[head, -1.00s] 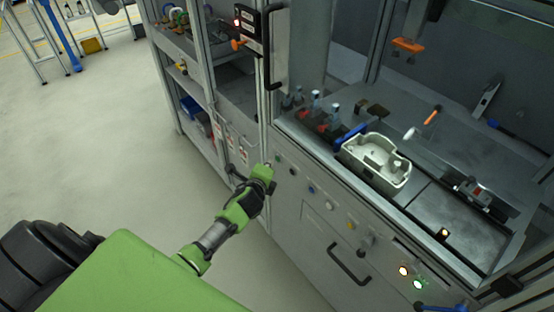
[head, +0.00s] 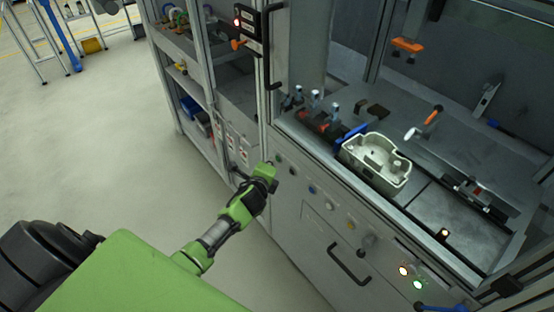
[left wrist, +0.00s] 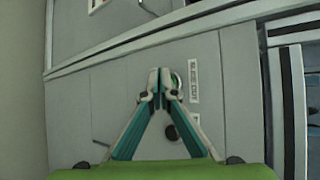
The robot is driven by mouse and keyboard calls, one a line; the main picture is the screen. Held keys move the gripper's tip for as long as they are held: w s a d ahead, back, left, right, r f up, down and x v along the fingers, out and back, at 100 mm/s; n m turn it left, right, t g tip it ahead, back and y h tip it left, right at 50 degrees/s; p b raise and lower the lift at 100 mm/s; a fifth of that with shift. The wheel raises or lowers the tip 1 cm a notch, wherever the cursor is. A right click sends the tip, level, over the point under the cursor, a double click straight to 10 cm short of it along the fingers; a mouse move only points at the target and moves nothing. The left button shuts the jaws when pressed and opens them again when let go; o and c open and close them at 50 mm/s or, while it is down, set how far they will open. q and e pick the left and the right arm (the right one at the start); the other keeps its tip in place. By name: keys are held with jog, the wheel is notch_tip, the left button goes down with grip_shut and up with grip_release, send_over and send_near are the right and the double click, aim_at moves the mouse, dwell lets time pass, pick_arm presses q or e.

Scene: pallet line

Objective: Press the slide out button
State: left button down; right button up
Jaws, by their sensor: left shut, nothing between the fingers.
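The slide out button (left wrist: 177,80) is a small round button with a pale rim on the grey front panel. The label "SLIDE OUT" (left wrist: 193,82) stands right beside it in the left wrist view. My left gripper (left wrist: 160,76) is shut and empty. Its fingertips overlap the left side of the button in that view and hide part of it; I cannot tell whether they touch it. In the head view the left gripper (head: 272,168) is at the panel's upper left end, by the row of buttons. My right gripper is not in view.
A dark round button (left wrist: 171,132) sits between the fingers in the wrist view. More buttons, including a blue one (head: 312,190), run along the panel (head: 300,230). A black door handle (head: 348,264) sticks out below. A pale casing (head: 376,160) sits on the worktop above.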

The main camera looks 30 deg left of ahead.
pick_arm(q)
jog(key=shift+w+d, duration=0.2)
jog(key=shift+w, duration=0.15)
dwell(0.7)
dwell(0.4)
jog(key=shift+s+a+p, duration=0.35)
jog(key=shift+s, duration=0.45)
jog(key=s, duration=0.1)
jog(key=s+a+p, duration=0.1)
jog(key=s, duration=0.1)
jog(key=s+a, duration=0.1)
jog(key=shift+s+p, duration=0.3)
jog(key=shift+p, duration=0.1)
dwell(0.4)
